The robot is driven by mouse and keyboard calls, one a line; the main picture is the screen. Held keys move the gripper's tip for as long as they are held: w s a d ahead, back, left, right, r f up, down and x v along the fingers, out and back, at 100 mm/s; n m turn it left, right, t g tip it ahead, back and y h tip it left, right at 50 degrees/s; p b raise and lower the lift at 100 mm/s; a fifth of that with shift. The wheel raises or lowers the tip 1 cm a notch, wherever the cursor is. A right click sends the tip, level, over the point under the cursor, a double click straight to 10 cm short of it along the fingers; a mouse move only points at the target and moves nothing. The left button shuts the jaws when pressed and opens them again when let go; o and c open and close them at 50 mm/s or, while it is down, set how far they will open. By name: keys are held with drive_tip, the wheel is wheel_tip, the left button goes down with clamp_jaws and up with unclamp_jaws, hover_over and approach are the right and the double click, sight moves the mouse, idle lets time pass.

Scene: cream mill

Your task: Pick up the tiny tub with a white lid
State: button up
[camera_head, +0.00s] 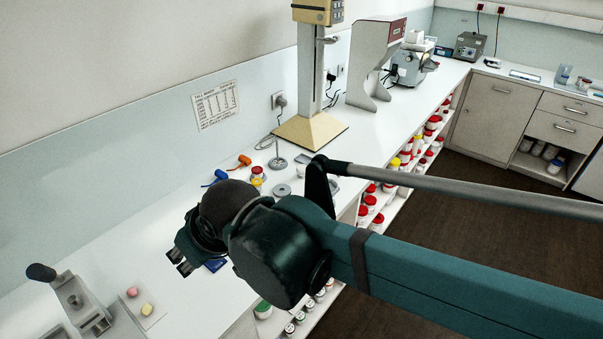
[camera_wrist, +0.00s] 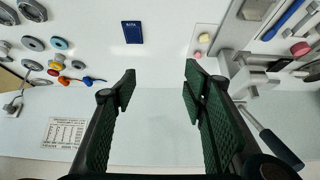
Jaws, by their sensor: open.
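My gripper (camera_head: 180,262) hangs over the white counter in the head view, beyond my dark wrist. In the wrist view my gripper (camera_wrist: 158,85) is open, with two green ridged fingers wide apart and only bare surface between them. I cannot surely pick out the tiny tub with a white lid. A small whitish object (camera_head: 300,171) on the counter is partly hidden by my arm and too small to identify. Several small jars with pale lids (camera_head: 290,328) stand on the low shelf under the counter, well apart from my gripper.
A blue card (camera_wrist: 132,32) lies near my gripper. Pink (camera_wrist: 204,38) and yellow pieces sit on a plate beside a metal lever device (camera_head: 80,300). A red-topped tub (camera_head: 257,171), orange and blue items and grey discs (camera_wrist: 33,43) cluster farther along. A column stand (camera_head: 310,130) rises behind.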

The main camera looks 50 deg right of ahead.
drive_tip(key=shift+o, duration=0.6)
drive_tip(key=shift+w+d, duration=0.1)
drive_tip(key=w+d+r+m+g+h, duration=0.1)
drive_tip(key=w+d+m+h, duration=0.15)
drive_tip(key=w+d, duration=0.85)
drive_tip(key=m+g+h+b, duration=0.15)
drive_tip(key=m+g, duration=0.25)
drive_tip(key=m, duration=0.5)
hover_over(302, 168)
drive_tip(key=s+a, duration=0.1)
drive_tip(key=a, duration=0.1)
wheel_tip(302, 168, down, 18)
drive_tip(key=shift+r+b, duration=0.15)
drive_tip(key=shift+b, duration=0.25)
drive_tip(key=shift+x, duration=1.25)
